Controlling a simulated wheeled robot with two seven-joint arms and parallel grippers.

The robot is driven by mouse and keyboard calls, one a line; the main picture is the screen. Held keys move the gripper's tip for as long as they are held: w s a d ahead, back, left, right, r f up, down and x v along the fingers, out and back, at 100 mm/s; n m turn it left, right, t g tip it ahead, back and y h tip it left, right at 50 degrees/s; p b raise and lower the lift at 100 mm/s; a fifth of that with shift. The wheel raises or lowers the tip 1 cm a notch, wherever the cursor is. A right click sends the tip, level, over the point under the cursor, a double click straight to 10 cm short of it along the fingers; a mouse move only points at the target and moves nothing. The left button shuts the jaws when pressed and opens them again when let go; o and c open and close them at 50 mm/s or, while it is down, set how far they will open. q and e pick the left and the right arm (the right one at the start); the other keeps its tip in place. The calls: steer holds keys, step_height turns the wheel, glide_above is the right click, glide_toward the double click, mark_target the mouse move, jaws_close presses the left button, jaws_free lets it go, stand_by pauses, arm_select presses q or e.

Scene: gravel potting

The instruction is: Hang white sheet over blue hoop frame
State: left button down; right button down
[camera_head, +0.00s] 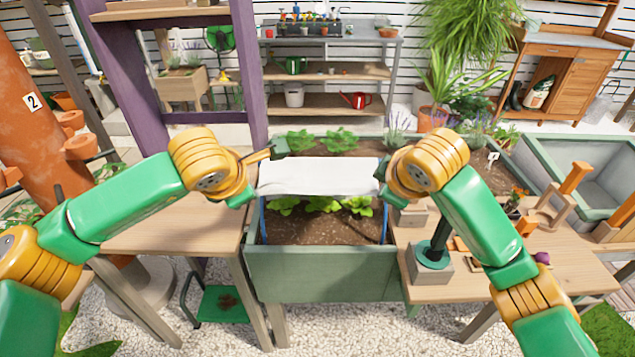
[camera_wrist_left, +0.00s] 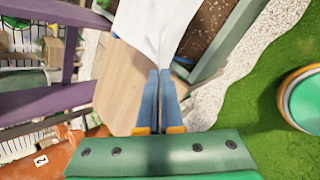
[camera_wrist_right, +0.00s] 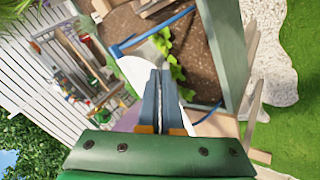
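The white sheet (camera_head: 318,176) is spread between my two grippers, above the front of the green planter. It covers the top of the blue hoop frame (camera_head: 384,222), whose legs show below it at both sides. Another blue bar (camera_wrist_right: 152,34) shows uncovered in the right wrist view. My left gripper (camera_wrist_left: 160,74) is shut on the sheet's left end, and the sheet (camera_wrist_left: 155,28) extends from its fingertips. My right gripper (camera_wrist_right: 163,73) is shut at the sheet's right end, where a white edge (camera_wrist_right: 133,74) shows beside the fingers. In the head view, the fingertips are mostly hidden.
The green planter (camera_head: 322,274) holds soil and leafy plants. A wooden table (camera_head: 178,226) stands on the left. On the right table (camera_head: 570,285) stand a grey block with a dark post (camera_head: 430,265) and wooden pieces. A purple post (camera_head: 246,70) rises behind my left arm.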

arm_select(q)
steer(key=shift+s+f, duration=0.3)
steer(key=shift+s, duration=0.15)
arm_select(e)
steer(key=shift+s+f, duration=0.35)
steer(key=shift+s, duration=0.1)
arm_select(q)
steer(key=c, duration=0.8)
jaws_free()
steer(key=shift+w, duration=0.15)
arm_select(e)
steer(key=c, duration=0.8)
jaws_free()
steer(key=shift+w, duration=0.15)
arm_select(q)
steer(key=shift+f, duration=0.1)
arm_select(e)
steer(key=shift+f, duration=0.1)
